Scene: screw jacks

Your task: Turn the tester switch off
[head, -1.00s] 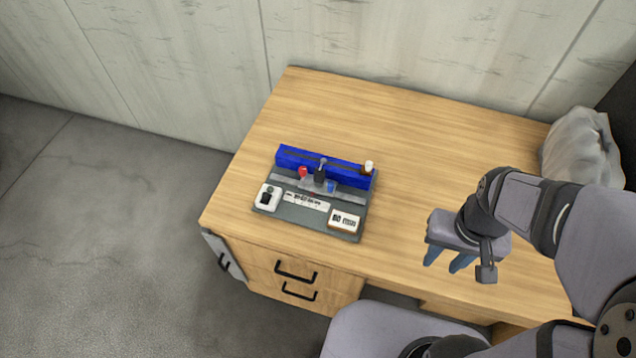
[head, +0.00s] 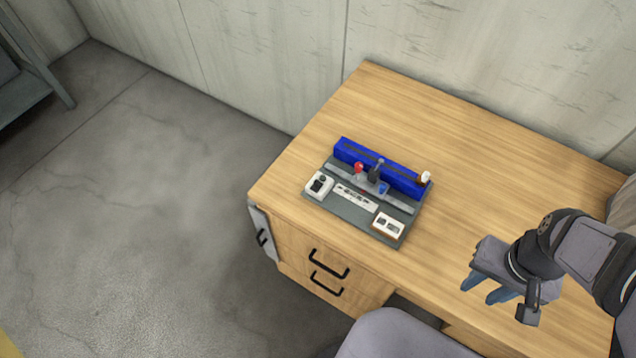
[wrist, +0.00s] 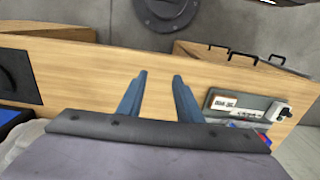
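The tester (head: 352,218) is a grey panel with a blue block along its back, lying on the wooden desk. At its left front corner is a white switch box (head: 314,190) with a dark switch on it; I cannot tell the switch's position. In the wrist view the white switch box (wrist: 283,110) shows at the right end of the panel (wrist: 244,99). My gripper (head: 487,292) is to the right of the tester, apart from it, above the desk's front part. In the wrist view its two blue fingers (wrist: 158,82) stand apart with nothing between them.
The desk (head: 480,150) is bare behind and to the right of the tester. A red knob (head: 358,168), a dark upright part (head: 375,172) and a white-topped part (head: 425,178) stick up from the tester. Drawers with black handles (head: 328,264) are below the front edge.

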